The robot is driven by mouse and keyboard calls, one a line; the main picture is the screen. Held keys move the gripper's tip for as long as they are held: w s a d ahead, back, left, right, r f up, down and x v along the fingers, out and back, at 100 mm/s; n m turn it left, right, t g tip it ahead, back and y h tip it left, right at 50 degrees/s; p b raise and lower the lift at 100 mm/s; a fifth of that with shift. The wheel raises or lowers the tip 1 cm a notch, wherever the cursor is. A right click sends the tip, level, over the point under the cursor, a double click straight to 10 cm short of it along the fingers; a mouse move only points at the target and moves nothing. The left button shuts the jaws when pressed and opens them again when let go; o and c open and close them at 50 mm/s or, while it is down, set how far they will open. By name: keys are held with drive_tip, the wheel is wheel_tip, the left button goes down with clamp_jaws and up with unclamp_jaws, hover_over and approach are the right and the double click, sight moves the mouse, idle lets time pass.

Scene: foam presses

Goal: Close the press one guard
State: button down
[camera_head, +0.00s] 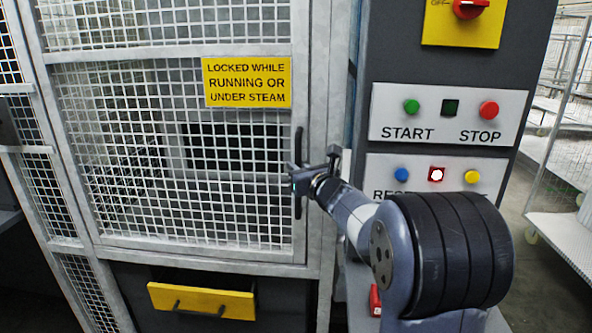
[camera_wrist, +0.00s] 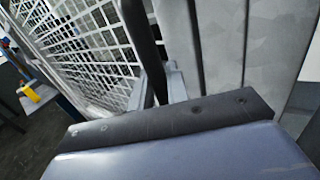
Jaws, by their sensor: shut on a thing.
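The press guard (camera_head: 180,249) is a white mesh door in a light grey frame, with a yellow sign (camera_head: 247,82) reading "LOCKED WHILE RUNNING OR UNDER STEAM". In the head view it stands in its opening, beside the right post; I cannot tell whether a small gap is left. Its black vertical bar handle (camera_head: 298,142) is on the right edge. My gripper (camera_head: 299,180) is at the lower part of this handle, shut on it. In the wrist view the dark handle (camera_wrist: 143,40) runs down between the fingers, and the guard mesh (camera_wrist: 75,45) is to the left.
A yellow drawer front (camera_head: 202,300) is below the guard. A mesh cart (camera_head: 570,235) stands at the far right.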

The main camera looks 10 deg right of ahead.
drive_tip(key=shift+w+d+r, duration=0.2)
drive_tip(key=shift+w+r, duration=0.15)
drive_tip(key=shift+w, duration=0.05)
drive_tip(key=shift+w+y, duration=0.1)
drive_tip(key=shift+y, duration=0.3)
drive_tip(key=c, duration=1.5)
unclamp_jaws()
drive_tip(key=shift+w+d+f, duration=0.15)
drive_tip(key=shift+w+f, duration=0.05)
drive_tip(key=shift+w, duration=0.1)
drive_tip(key=shift+o, duration=0.2)
drive_tip(key=shift+f, duration=0.1)
drive_tip(key=shift+s+d+f, duration=0.15)
drive_tip(key=shift+s+d, duration=0.1)
drive_tip(key=shift+s, duration=0.25)
drive_tip(key=b+v, duration=0.2)
drive_tip(key=v, duration=0.7)
drive_tip(key=shift+s+r, duration=0.3)
drive_tip(key=shift+s, duration=0.15)
drive_tip(key=shift+a, duration=0.2)
